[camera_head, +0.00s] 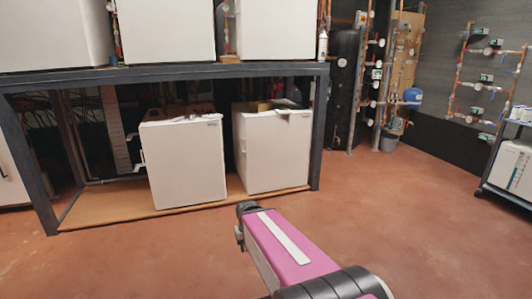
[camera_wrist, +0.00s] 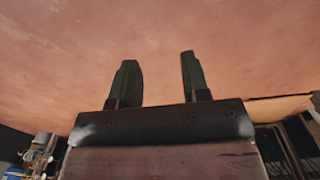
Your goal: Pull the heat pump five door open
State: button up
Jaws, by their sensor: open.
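Two white box-shaped heat pumps stand on the low wooden shelf: a left one (camera_head: 185,160) and a right one (camera_head: 275,147). Three more white units stand on the upper level: left (camera_head: 52,35), middle (camera_head: 165,30) and right (camera_head: 277,28). I cannot read a number on any of them, so I cannot tell which is five. All visible fronts look closed. My gripper (camera_wrist: 157,58) is open and empty in the wrist view, its two dark fingers apart over bare floor.
A dark metal frame (camera_head: 316,130) surrounds the lower shelf (camera_head: 110,205), whose edge sits near the floor. Pipes, a blue vessel (camera_head: 412,96) and a grey bucket (camera_head: 390,138) stand at the back. A cart (camera_head: 505,190) stands at right. The reddish floor (camera_head: 400,210) between is clear.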

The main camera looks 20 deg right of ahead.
aim_at(278, 147)
jog(key=i+j+z, duration=0.1)
jog(key=i, duration=0.45)
jog(key=i+j+z, duration=0.15)
jog(key=i, duration=0.4)
jog(key=i+j+z, duration=0.1)
jog(key=i, duration=0.45)
jog(key=i+j+z, duration=0.15)
jog(key=i, duration=0.35)
jog(key=i+j+z, duration=0.1)
jog(key=i+j, duration=0.3)
jog(key=i, duration=0.1)
